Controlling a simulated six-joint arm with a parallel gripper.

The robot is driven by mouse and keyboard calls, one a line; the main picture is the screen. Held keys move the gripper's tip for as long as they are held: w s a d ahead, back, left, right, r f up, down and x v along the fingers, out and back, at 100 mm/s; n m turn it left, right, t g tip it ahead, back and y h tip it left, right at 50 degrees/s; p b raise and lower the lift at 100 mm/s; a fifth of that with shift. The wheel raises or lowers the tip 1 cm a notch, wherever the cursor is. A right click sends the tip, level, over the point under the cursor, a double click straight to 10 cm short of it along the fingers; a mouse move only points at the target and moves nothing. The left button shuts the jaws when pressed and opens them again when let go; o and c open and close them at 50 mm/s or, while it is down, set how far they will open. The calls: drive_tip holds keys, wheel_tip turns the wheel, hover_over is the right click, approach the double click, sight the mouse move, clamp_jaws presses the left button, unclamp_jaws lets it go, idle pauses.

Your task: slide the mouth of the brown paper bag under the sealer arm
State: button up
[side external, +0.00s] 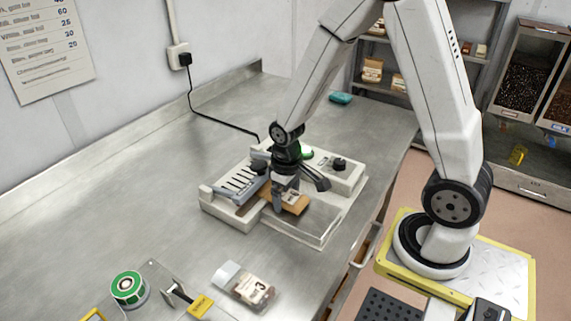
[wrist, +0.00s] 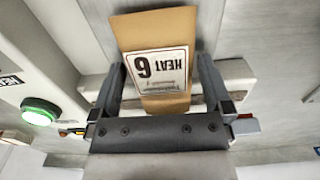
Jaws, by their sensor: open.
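The brown paper bag (side external: 296,207) lies on the sealer, below my gripper (side external: 284,192). In the wrist view the bag (wrist: 155,30) lies between my open fingers (wrist: 160,70), with gaps at both sides near its narrower end. A white label reading HEAT 6 (wrist: 158,66) is on it. The pale sealer (side external: 232,212) stands on the bench; a grey slotted part (side external: 238,182), perhaps the sealer arm, is left of my gripper. I cannot tell whether the bag's mouth is under it; my gripper and wrist hide part of that area.
A green tape roll (side external: 129,288), a metal tool with a yellow tag (side external: 180,294) and a clear packet with a brown label (side external: 245,286) lie at the front of the bench (side external: 110,215). The bench left of the sealer is clear. A green lamp (wrist: 40,111) glows in the wrist view.

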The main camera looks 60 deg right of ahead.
drive_tip(key=shift+r, duration=3.8)
drive_tip(key=s+a+t, duration=0.1)
drive_tip(key=s+a, duration=0.1)
drive_tip(key=s+a+t, duration=0.1)
drive_tip(key=s, duration=0.1)
drive_tip(key=shift+f+t, duration=0.3)
